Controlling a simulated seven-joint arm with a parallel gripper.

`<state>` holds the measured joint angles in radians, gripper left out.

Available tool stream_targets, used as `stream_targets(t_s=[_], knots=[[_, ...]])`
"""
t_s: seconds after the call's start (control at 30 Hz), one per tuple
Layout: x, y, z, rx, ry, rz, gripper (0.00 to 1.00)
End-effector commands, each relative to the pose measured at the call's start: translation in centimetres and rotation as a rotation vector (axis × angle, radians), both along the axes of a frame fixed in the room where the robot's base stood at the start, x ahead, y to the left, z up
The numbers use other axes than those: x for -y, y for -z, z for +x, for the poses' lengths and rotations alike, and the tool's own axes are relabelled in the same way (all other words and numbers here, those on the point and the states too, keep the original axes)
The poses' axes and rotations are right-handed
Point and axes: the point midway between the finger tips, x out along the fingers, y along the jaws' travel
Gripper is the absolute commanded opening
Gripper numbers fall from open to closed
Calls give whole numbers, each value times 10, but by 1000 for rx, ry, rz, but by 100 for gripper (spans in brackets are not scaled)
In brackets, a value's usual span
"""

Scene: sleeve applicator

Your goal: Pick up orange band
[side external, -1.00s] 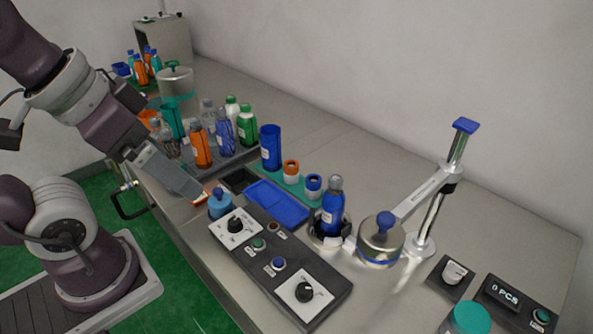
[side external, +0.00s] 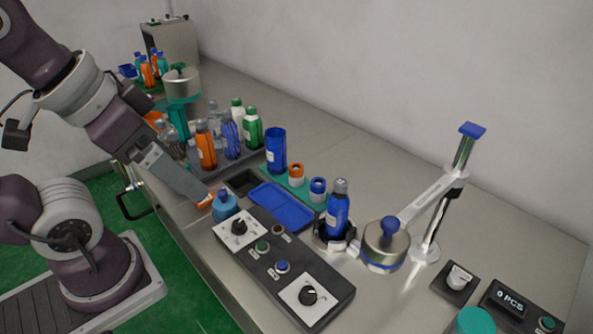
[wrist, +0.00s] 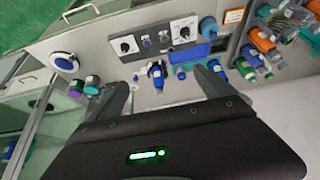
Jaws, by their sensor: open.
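In the side view, a small orange band (side external: 297,169) sits around a white cylinder on a narrow teal mat (side external: 300,192), between a tall blue cup (side external: 275,150) and a similar blue-banded cylinder (side external: 318,184). My gripper (side external: 208,199) is left of the mat, apart from the band, beside a blue-capped light-blue jar (side external: 225,206). In the wrist view my gripper's fingers (wrist: 162,78) are spread wide with nothing held between them. I cannot make out the orange band in the wrist view; it may be hidden by the right finger.
A control panel (side external: 261,249) and a blue tray (side external: 282,207) lie in front of the mat. A blue bottle (side external: 338,213) stands in a round holder. Several bottles, including an orange one (side external: 205,150), stand at the back left. A chrome post (side external: 433,228) carries an arm at the right.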

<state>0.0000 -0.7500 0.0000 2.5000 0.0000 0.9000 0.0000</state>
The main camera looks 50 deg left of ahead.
Motion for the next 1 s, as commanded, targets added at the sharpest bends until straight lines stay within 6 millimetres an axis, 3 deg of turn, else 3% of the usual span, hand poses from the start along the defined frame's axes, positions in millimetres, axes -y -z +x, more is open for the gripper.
stream_targets(t_s=[0.03, 0.17, 0.43, 0.53, 0.57, 0.67, 0.77, 0.87, 1.0], knots=[[0, 0, 0, 0, 0, 0, 87], [0, 0, 0, 0, 0, 0, 65], [0, 0, 1, -1, -2, -2, 65], [0, -11, 19, -39, -48, -64, 65], [0, -16, 31, -63, -78, -101, 65], [-10, -31, 94, -163, -239, -248, 65], [-35, -26, 167, -254, -436, -363, 65], [-68, 3, 237, -322, -629, -416, 65], [-118, 75, 318, -384, -858, -400, 65]])
